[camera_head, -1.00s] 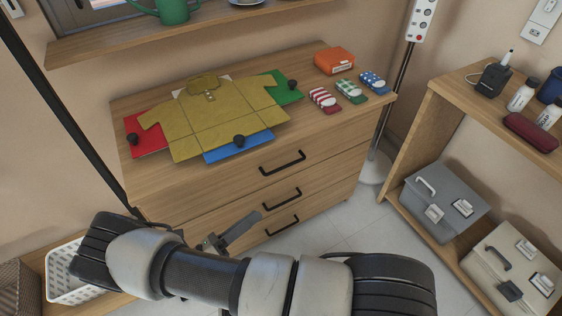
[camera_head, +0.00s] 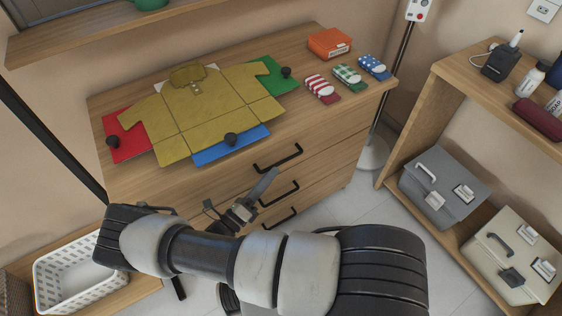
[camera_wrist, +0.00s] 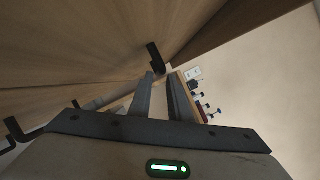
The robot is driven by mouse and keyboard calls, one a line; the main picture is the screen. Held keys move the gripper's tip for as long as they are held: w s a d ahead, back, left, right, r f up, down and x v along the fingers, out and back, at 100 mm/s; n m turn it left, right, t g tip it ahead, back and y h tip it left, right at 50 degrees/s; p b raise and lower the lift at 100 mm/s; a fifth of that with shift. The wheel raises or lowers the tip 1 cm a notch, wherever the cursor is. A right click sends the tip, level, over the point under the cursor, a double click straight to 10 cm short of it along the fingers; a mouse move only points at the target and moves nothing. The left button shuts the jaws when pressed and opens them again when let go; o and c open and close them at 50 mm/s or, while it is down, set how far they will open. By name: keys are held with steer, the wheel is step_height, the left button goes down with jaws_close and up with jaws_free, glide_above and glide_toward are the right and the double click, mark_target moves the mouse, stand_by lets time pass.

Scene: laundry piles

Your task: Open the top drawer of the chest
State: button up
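The wooden chest (camera_head: 345,165) stands in the middle of the head view with three black bar handles on its front. The top drawer's handle (camera_head: 278,158) is the highest, and its drawer front looks flush. My gripper (camera_head: 268,178) is in front of the chest, its fingers pointing up toward the area just below the top handle. In the wrist view my gripper (camera_wrist: 160,80) has its two fingers apart with nothing between them. A black handle (camera_wrist: 155,57) shows just beyond the fingertips; the wrist view alone does not settle which drawer it belongs to.
On the chest top lie a yellow shirt (camera_head: 200,115) on a colored folding board, an orange box (camera_head: 329,43) and folded socks (camera_head: 349,77). A shelf unit with toolboxes (camera_head: 443,185) stands right. A white basket (camera_head: 80,275) is at lower left.

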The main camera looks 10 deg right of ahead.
mark_target(281, 162)
steer(key=x, duration=0.6)
jaws_close()
